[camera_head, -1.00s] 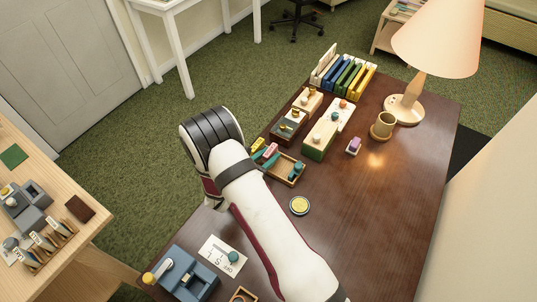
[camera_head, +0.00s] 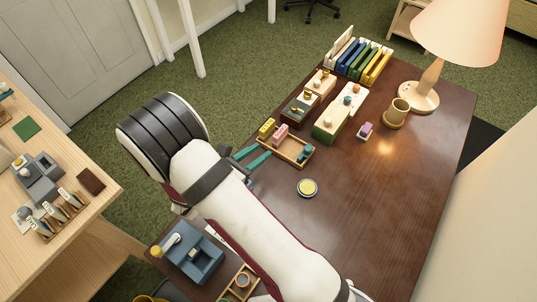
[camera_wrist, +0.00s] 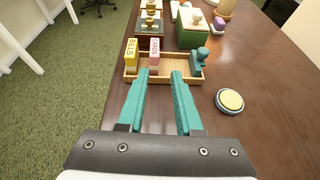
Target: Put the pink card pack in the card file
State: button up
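The pink card pack (camera_head: 281,132), marked CARDS in the wrist view (camera_wrist: 154,52), stands upright in a shallow wooden tray (camera_head: 291,160). A yellow pack (camera_wrist: 130,55) marked BILLS stands to its left, and a teal stamp-like piece (camera_wrist: 198,62) is at the tray's right end. My gripper (camera_wrist: 160,74) is open and empty, its two teal fingers pointing at the tray from the near side; in the head view (camera_head: 259,155) it is left of the tray. I cannot tell for certain which thing is the card file; wooden labelled holders (camera_head: 62,214) stand on the left table.
Beyond the tray stand a green-and-cream box (camera_head: 332,122), a dark box (camera_head: 300,107) and coloured folders (camera_head: 365,62). A round yellow-topped disc (camera_head: 307,188) lies right of the tray. A mug (camera_head: 396,112) and lamp (camera_head: 430,85) stand farther right. The desk's right side is mostly clear.

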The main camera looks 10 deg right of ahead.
jog(key=s+d+r+m+g, duration=1.05)
jog(key=s+d+m, duration=0.2)
jog(key=m, duration=0.45)
jog(key=s+a+r+m+y, duration=0.2)
jog(key=s+a+m+y, duration=0.3)
jog(key=s+m, duration=0.1)
jog(key=s+a+r+m+t+y, duration=0.1)
jog(key=s+a+r+m+y, duration=0.1)
jog(key=s+a+m+y, duration=0.3)
jog(key=s+m+y, duration=0.1)
jog(key=s+m, duration=0.1)
jog(key=m, duration=0.2)
jog(key=shift+s+r+y, duration=0.2)
jog(key=shift+r+y, duration=0.1)
jog(key=shift+r, duration=0.1)
